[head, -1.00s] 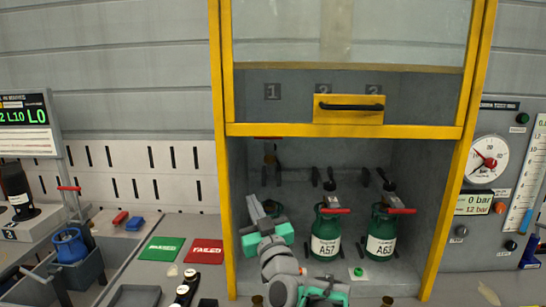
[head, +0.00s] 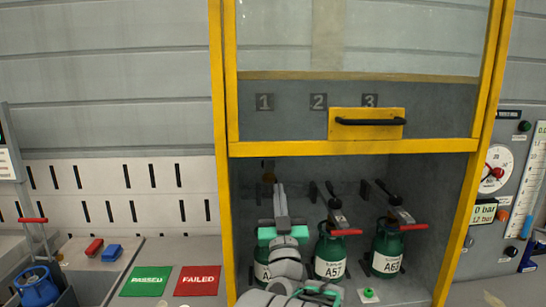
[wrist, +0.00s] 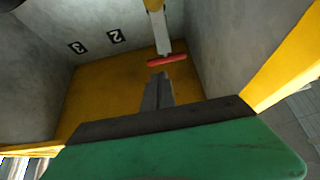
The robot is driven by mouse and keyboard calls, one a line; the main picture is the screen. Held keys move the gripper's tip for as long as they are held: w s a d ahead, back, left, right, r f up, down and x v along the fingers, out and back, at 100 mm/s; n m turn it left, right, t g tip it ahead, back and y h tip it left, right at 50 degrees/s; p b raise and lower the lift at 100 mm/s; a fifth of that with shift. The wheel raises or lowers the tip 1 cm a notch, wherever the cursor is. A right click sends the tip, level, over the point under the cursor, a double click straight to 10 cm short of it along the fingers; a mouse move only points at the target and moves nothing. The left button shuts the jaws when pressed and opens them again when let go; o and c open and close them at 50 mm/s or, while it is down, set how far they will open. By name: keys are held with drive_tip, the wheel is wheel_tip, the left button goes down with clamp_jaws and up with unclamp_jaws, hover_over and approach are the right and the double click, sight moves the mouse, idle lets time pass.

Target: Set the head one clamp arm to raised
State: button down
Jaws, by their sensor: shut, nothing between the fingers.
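My gripper (head: 279,187) is shut and empty, pointing up in front of head one inside the cabinet. In the wrist view its closed fingers (wrist: 158,92) point at a red handle bar (wrist: 166,60), with a small gap between them. This bar ends a pale arm, which I take to be the head one clamp arm. The green cylinder at head one (head: 261,270) is mostly covered by my gripper.
Cylinders A57 (head: 330,262) and A63 (head: 386,262) stand at heads two and three under lowered clamp arms with red handles (head: 345,232) (head: 413,227). The yellow sash (head: 290,148) hangs above the opening. Green and red mats (head: 146,281) (head: 198,281) lie left.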

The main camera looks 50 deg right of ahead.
drive_tip(key=p+x, duration=0.6)
drive_tip(key=x, duration=0.3)
drive_tip(key=shift+p, duration=0.3)
drive_tip(key=shift+w+d, duration=0.1)
